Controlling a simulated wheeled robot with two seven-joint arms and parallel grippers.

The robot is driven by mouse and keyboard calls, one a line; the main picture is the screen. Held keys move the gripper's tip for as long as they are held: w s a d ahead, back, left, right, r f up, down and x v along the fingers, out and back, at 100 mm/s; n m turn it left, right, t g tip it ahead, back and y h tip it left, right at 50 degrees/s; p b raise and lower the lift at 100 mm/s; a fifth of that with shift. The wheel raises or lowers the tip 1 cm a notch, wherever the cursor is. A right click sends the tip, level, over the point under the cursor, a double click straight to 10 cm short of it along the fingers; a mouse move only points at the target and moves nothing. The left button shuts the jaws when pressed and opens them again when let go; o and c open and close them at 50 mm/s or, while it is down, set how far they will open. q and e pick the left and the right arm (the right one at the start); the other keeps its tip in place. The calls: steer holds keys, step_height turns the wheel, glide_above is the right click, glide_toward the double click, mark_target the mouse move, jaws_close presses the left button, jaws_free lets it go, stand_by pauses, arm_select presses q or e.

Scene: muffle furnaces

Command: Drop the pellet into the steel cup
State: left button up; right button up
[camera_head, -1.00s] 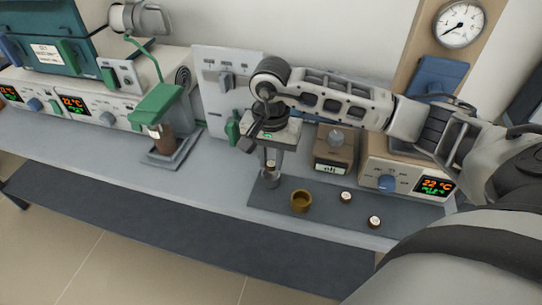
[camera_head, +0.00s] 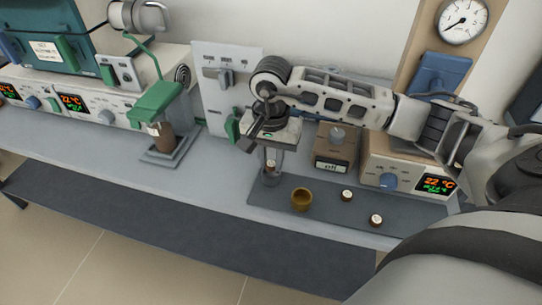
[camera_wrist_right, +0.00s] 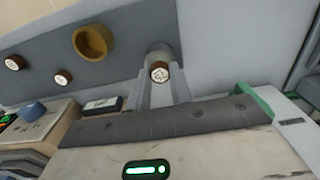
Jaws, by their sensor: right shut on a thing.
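My right gripper (camera_head: 271,160) points down over the dark mat and is shut on a small brown pellet with a pale marked top (camera_wrist_right: 160,73). The steel cup (camera_head: 270,180) stands on the mat's left end, directly below the fingertips. In the right wrist view the grey cup (camera_wrist_right: 159,51) shows just behind the held pellet and is partly hidden by it. I cannot tell whether the pellet is just above the rim or slightly inside it. My left gripper is not in view.
A brass cup (camera_head: 301,199) stands right of the steel cup. Two more pellets (camera_head: 347,195) (camera_head: 376,220) stand on the mat (camera_head: 330,222). A green-topped stand (camera_head: 165,128) is at left.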

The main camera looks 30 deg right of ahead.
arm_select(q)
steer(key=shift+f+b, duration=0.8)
arm_select(e)
steer(key=shift+f, duration=0.45)
stand_by(0.5)
steer(key=o, duration=1)
steer(key=shift+w+r, duration=0.1)
steer(key=shift+r, duration=0.6)
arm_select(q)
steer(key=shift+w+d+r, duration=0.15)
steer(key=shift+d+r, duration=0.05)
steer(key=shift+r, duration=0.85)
arm_select(e)
steer(key=shift+r, duration=7.3)
